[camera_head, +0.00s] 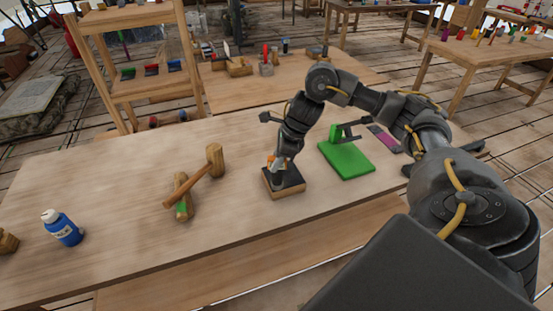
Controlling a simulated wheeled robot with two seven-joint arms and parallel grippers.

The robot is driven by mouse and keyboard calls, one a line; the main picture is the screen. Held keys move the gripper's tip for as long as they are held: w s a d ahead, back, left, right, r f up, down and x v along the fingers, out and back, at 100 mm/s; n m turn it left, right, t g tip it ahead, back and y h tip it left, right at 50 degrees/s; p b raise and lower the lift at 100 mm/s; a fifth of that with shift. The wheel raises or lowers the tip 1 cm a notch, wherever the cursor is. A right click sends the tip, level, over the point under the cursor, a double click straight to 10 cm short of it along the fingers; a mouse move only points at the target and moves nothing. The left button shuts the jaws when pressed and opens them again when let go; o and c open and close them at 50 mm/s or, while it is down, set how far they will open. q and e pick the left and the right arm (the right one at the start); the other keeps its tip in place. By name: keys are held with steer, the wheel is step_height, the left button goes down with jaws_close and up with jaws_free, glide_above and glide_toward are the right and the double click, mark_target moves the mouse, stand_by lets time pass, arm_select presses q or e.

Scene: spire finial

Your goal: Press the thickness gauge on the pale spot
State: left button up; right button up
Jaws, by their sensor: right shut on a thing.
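My right gripper (280,164) points down over a small wooden block with a dark top (292,181) in the middle of the table. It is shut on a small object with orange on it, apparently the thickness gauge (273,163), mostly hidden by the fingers. The gauge is at or just above the dark top; I cannot tell whether they touch. I cannot make out the pale spot. My left gripper is not in view.
A green stand (347,161) is right of the block. A wooden mallet (197,177) lies left of it on a green-marked wooden piece (182,205). A blue bottle (63,229) stands farther left on the table (120,170). A wooden rack (140,65) is behind.

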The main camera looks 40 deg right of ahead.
steer(key=o, duration=1.1)
steer(key=shift+o, duration=0.2)
steer(key=p+v, duration=0.2)
steer(key=v, duration=0.9)
steer(key=shift+f, duration=0.2)
